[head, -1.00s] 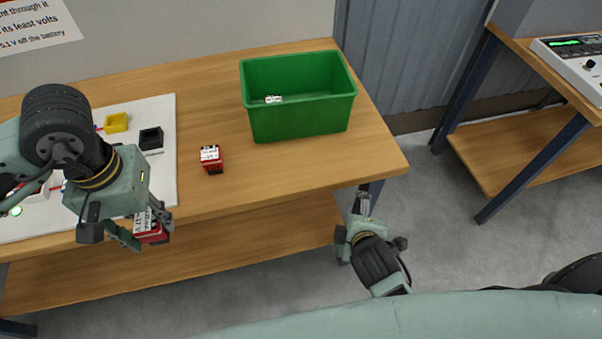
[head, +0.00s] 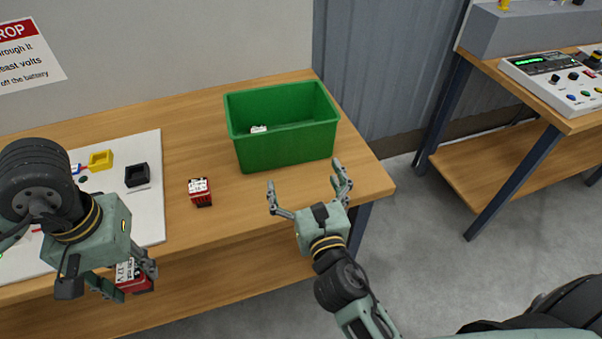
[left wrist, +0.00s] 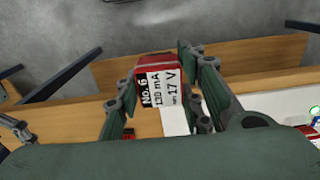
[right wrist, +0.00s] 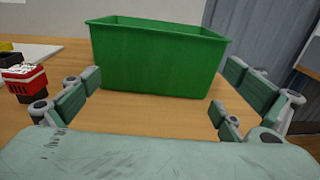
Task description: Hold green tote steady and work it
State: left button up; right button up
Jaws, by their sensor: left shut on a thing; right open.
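The green tote (head: 288,148) stands upright on the wooden table near its right end. A small white-labelled item (head: 258,129) shows inside it. In the right wrist view the tote (right wrist: 155,60) is straight ahead, between the fingers but beyond them. My right gripper (head: 308,190) is open and empty, in front of the tote and apart from it. My left gripper (head: 122,278) is shut on a red battery block (left wrist: 160,80) at the table's front edge. Its label reads No. 6, 130 mA, 17 V. In the head view the left gripper partly hides the block (head: 135,285).
Another red block with a white top (head: 200,192) stands on the table left of the tote. A white board (head: 148,205) at the left carries a yellow holder (head: 100,160) and a black holder (head: 137,175). A bench with a meter (head: 560,80) stands at the right.

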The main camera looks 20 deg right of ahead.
aim_at(288, 138)
pick_arm(q)
jog(key=shift+r, duration=0.1)
jog(key=shift+r+p, duration=0.9)
jog(key=shift+p, duration=0.1)
pick_arm(e)
jog(key=w, duration=1.2)
jog(key=shift+d, duration=0.15)
grip_shut()
jog(key=c, duration=2.5)
grip_release()
jog(key=o, duration=2.5)
